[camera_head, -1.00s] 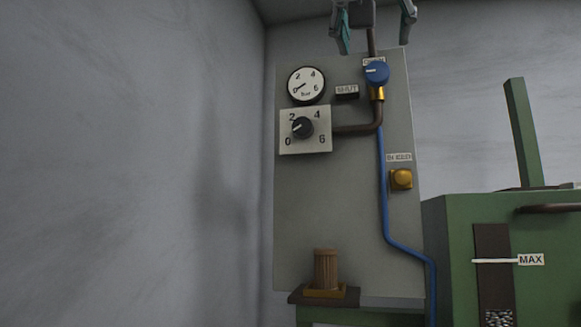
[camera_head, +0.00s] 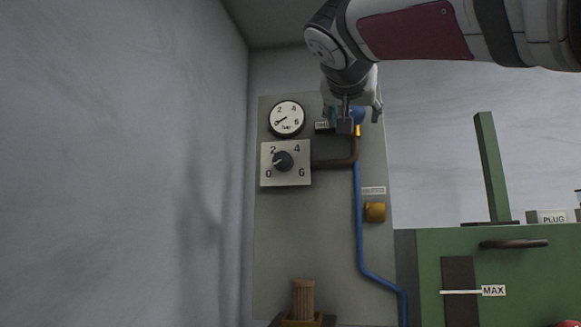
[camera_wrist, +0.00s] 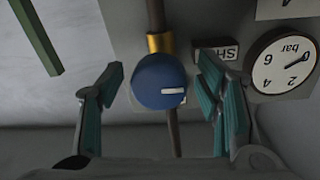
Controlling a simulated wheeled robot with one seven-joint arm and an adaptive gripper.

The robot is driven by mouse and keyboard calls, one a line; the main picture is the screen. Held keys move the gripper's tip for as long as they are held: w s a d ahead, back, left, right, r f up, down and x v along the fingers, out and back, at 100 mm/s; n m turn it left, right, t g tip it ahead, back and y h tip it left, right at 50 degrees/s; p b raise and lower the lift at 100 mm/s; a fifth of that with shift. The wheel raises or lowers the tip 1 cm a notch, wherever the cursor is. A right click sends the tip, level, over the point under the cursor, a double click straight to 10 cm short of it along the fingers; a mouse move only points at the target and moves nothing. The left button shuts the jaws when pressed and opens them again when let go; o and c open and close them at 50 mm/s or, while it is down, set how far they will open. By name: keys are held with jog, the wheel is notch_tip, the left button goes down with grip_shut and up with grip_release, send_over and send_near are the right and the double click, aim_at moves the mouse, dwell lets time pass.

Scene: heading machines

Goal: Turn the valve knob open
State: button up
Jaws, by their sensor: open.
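The blue valve knob (camera_wrist: 158,82) with a white pointer line sits on a brass fitting of a brown pipe. In the wrist view it lies between the two teal fingers of my open gripper (camera_wrist: 157,95), with a gap on both sides. The white line points right in that view. In the head view my gripper (camera_head: 350,112) is in front of the panel's upper right and hides most of the blue knob (camera_head: 358,115). Whether a finger touches the knob cannot be told, but none appears to.
A grey panel (camera_head: 300,240) carries a round pressure gauge (camera_head: 286,119), a black dial (camera_head: 283,161) on a white plate and a yellow button (camera_head: 374,212). A blue hose (camera_head: 359,230) runs down the panel. A green machine (camera_head: 420,265) stands at the right. A wall closes the left.

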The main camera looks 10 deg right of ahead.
jog(key=shift+w, duration=0.15)
jog(key=shift+c, duration=0.3)
jog(key=c, duration=1.1)
